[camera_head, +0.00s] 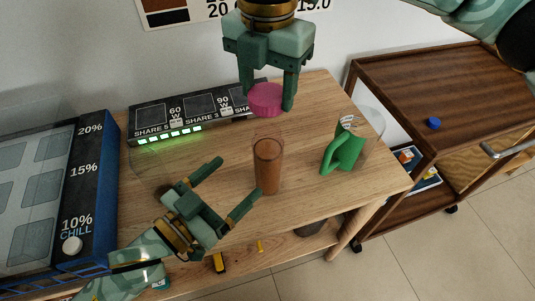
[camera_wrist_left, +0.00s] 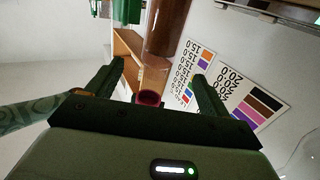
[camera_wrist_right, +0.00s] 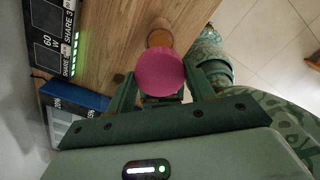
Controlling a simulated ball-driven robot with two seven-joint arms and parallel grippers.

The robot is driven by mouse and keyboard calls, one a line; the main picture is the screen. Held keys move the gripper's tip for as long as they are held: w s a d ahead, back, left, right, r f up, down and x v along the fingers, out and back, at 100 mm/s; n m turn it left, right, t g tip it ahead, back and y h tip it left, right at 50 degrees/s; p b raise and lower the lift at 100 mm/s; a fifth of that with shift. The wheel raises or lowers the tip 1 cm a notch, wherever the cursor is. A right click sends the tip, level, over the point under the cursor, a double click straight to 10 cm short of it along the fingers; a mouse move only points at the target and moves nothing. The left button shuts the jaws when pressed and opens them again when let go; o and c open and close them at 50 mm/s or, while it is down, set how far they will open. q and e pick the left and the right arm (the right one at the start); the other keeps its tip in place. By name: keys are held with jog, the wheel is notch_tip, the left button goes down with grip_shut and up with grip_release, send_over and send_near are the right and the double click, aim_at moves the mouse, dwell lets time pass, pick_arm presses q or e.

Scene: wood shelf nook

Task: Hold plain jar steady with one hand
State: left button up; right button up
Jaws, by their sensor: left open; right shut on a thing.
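The plain jar (camera_head: 267,168), a clear brown cylinder, stands upright on the wooden table. My left gripper (camera_head: 240,177) is open to its left, fingers pointing toward it. In the left wrist view the jar (camera_wrist_left: 167,28) shows beyond the open fingertips (camera_wrist_left: 158,70), and I see no contact. My right gripper (camera_head: 268,104) is shut on a round pink lid (camera_head: 266,92), held above the jar and apart from it. In the right wrist view the lid (camera_wrist_right: 160,73) hides part of the jar (camera_wrist_right: 159,38).
A green jug-like thing (camera_head: 343,153) stands right of the jar. A dark panel with green lights (camera_head: 190,112) lines the table's back. A blue-framed display (camera_head: 85,180) is at left. A brown cart (camera_head: 440,85) holding a small blue block (camera_head: 433,123) stands at right.

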aim_at(273, 145)
jog(key=shift+s, duration=0.1)
jog(key=shift+w, duration=0.2)
pick_arm(q)
jog(key=x, duration=1.2)
pick_arm(e)
jog(key=shift+s, duration=0.1)
pick_arm(q)
jog(key=c, duration=1.5)
pick_arm(e)
jog(key=shift+f, duration=2.55)
jog(key=shift+f, duration=0.85)
